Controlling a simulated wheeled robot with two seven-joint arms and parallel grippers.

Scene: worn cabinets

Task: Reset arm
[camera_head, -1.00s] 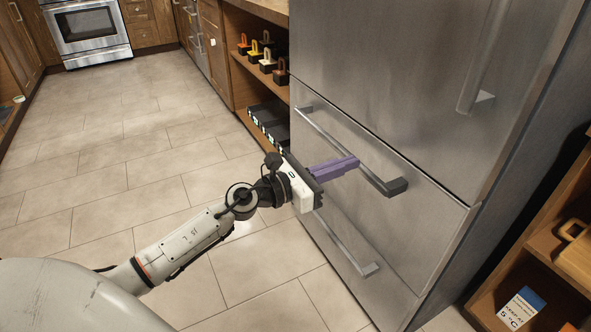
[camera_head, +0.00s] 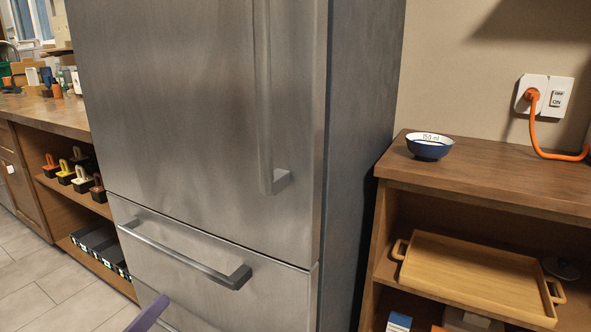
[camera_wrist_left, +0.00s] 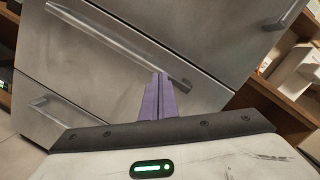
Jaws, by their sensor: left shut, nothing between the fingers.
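My left gripper (camera_head: 148,314) shows only as a purple tip at the bottom edge of the head view, in front of the fridge's lower drawers. In the left wrist view its two purple fingers (camera_wrist_left: 158,98) are together with nothing between them. They point toward the steel drawer front, just below the long drawer handle (camera_wrist_left: 120,42). I cannot tell the exact gap, but the fingers are not around the handle. The rest of my left arm is out of the head view. My right gripper is in neither view.
The steel fridge (camera_head: 200,110) has its upper drawer (camera_head: 190,265) shut. A wooden shelf unit (camera_head: 490,185) stands to the right with a blue-white bowl (camera_head: 429,147) on top and a wooden tray (camera_head: 475,275) inside. Open floor (camera_head: 40,290) lies at lower left.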

